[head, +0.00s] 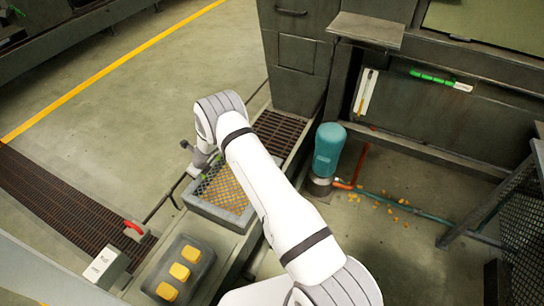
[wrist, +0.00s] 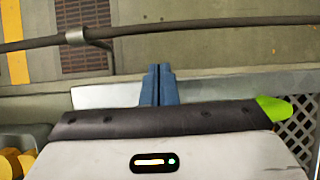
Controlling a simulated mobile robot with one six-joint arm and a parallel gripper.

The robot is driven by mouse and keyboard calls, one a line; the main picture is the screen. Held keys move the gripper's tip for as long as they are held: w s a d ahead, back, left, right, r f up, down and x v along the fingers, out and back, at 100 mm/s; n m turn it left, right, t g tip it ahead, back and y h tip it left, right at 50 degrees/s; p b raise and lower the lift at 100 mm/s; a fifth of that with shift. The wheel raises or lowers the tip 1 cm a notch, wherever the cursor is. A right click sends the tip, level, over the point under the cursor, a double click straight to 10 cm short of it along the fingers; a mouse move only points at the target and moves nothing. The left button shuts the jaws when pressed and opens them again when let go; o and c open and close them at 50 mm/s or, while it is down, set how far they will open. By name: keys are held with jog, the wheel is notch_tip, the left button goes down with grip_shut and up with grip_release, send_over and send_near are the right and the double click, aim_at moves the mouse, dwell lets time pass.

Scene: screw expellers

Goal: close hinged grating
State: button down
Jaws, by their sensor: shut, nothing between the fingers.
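The mesh grating (head: 232,190) shows in the head view over a grey box (head: 217,215), with orange pieces visible through it. I cannot tell whether the grating lies flat on the rim or is slightly raised. Part of the diamond mesh also shows at the right edge of the wrist view (wrist: 301,132). My gripper (wrist: 157,72) is shut and empty, its two blue fingers together in front of a pale, rim-like strip; contact is unclear. In the head view my arm's end is at the box's far left corner, and its fingertips are not clear.
A dark rail (wrist: 230,28) crosses beyond the fingers, with a bracket on it. A tray (head: 158,285) holding yellow blocks stands nearer. A teal motor (head: 329,150) stands to the right. A slatted grate (head: 279,132) lies beyond the box. Open floor (head: 130,110) is at left.

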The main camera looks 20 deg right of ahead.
jog(key=shift+s+d+f, duration=0.1)
jog(key=shift+s+f, duration=0.15)
jog(key=s+d+r+n+p, duration=0.1)
jog(key=d+r+n+p, duration=0.15)
jog(key=r, duration=1.25)
jog(key=s+d+r+n+p, duration=0.1)
jog(key=s+r+n+p, duration=0.2)
jog(key=r, duration=1.2)
jog(key=s+d+r+n+p, duration=0.1)
jog(key=s+d+r+n, duration=0.25)
jog(key=r, duration=0.35)
jog(key=s+d+r+n+p, duration=0.2)
jog(key=s+r+n, duration=0.2)
jog(key=r, duration=0.3)
jog(key=s+d+r+n+h+p, duration=0.1)
jog(key=s+d+r+n, duration=0.3)
jog(key=s, duration=0.5)
jog(key=s+d+r+n+g+h+p, duration=0.1)
jog(key=s+d+r+n, duration=0.3)
jog(key=s, duration=0.6)
jog(key=s+d+r+n+h+p, duration=0.1)
jog(key=s+d+r+n, duration=0.3)
jog(key=s, duration=0.6)
jog(key=shift+d+r+n+h, duration=0.25)
jog(key=shift+d+n+h, duration=0.4)
jog(key=shift+n, duration=0.25)
jog(key=shift+s, duration=0.1)
